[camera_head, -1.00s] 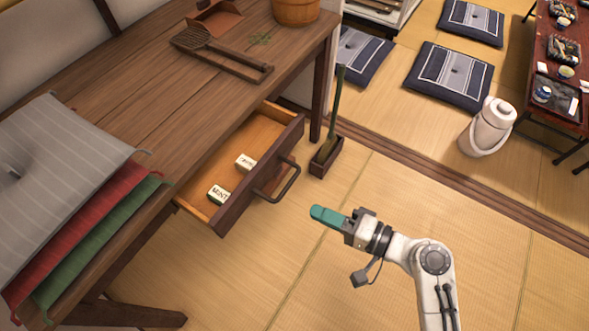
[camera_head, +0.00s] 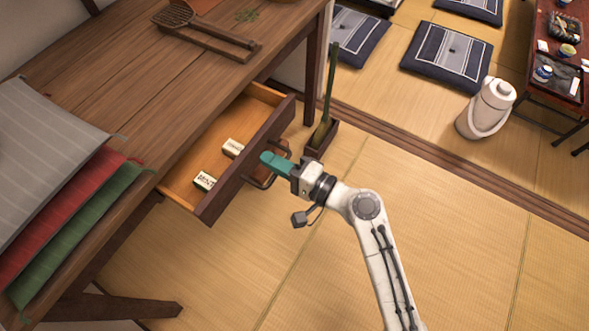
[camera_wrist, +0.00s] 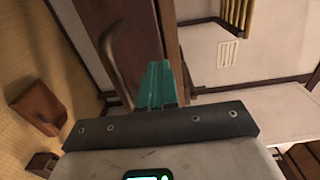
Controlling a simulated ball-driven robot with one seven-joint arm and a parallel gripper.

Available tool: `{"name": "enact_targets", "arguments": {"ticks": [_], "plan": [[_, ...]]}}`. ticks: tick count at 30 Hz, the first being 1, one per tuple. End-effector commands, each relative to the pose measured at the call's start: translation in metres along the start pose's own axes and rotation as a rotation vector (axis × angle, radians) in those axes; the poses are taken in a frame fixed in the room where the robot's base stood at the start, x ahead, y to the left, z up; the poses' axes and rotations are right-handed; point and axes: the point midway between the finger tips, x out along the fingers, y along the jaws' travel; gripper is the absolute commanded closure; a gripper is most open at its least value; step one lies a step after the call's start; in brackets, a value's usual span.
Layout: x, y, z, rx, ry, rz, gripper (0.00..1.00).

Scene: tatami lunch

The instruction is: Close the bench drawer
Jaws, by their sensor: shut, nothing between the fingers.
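The wooden bench (camera_head: 130,70) stands at the left in the head view. Its drawer (camera_head: 243,172) is pulled out and holds two small labelled boxes, one nearer the front (camera_head: 204,181) and one farther back (camera_head: 233,148). The drawer has a dark bar handle (camera_head: 262,184) on its front. My gripper (camera_head: 268,160) has teal fingers, shut and empty, at the drawer front beside the handle. In the wrist view the teal fingers (camera_wrist: 158,85) point toward the drawer front (camera_wrist: 125,40), with the curved handle (camera_wrist: 112,62) just left of them. I cannot tell whether they touch.
A brush in a small box (camera_head: 321,140) stands just beyond the drawer. A white flask (camera_head: 487,108) stands on the right. The tatami in front is clear.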

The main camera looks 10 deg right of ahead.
Motion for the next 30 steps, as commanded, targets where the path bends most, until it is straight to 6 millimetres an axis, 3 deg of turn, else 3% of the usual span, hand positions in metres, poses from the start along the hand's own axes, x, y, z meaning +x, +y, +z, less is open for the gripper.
{"name": "enact_targets", "arguments": {"ticks": [6,21,23,30], "plan": [[0.022,0.000,0.000,-0.001,0.000,0.000,1.00],[0.030,0.000,0.000,-0.001,-0.001,-0.001,1.00],[0.039,0.000,0.000,0.000,-0.002,-0.002,1.00],[0.100,0.001,0.000,-0.002,-0.003,-0.002,1.00]]}}
